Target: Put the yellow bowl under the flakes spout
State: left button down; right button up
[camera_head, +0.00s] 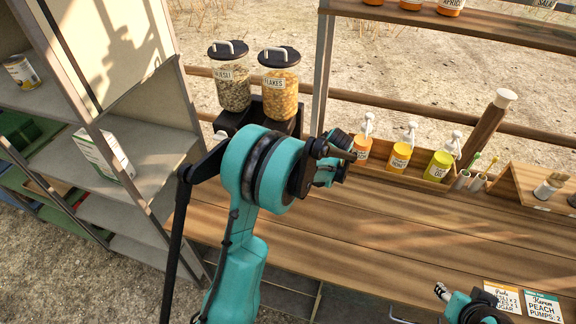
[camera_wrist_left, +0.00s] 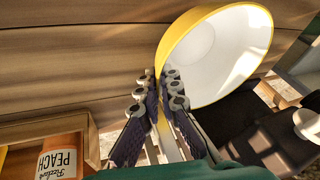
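The yellow bowl (camera_wrist_left: 218,52), white inside, shows in the left wrist view, with its rim between the fingers of my left gripper (camera_wrist_left: 161,82). The fingers are closed on the rim. In the head view my left arm hides the bowl and this gripper. The flakes dispenser (camera_head: 280,88) is a clear jar with a black lid on a dark stand, right of the muesli jar (camera_head: 233,84). My arm covers its spout. My right gripper (camera_head: 441,291) is low at the right over the counter, small and partly cut off; its finger gap is unclear.
The wooden counter (camera_head: 400,240) is clear in the middle. Pump bottles (camera_head: 400,152) stand in a wooden rack at the back. Cups (camera_head: 470,181) and order cards (camera_head: 541,305) are at the right. A grey shelf unit (camera_head: 140,160) stands left.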

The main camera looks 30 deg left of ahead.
pick_arm(q)
jog(key=w+a, duration=0.1)
jog(key=a, duration=0.1)
jog(key=w+a, duration=0.1)
jog(key=a, duration=0.2)
jog(key=w+a+b, duration=0.1)
jog(key=a, duration=0.2)
jog(key=shift+w+a, duration=0.15)
jog(key=shift+w, duration=0.1)
jog(key=b+x, duration=0.1)
jog(key=x, duration=0.2)
jog(key=shift+f+b, duration=0.1)
jog(key=shift+b, duration=0.2)
jog(key=shift+f, duration=0.4)
jog(key=shift+r, duration=0.1)
jog(key=c, duration=1.7)
grip_release()
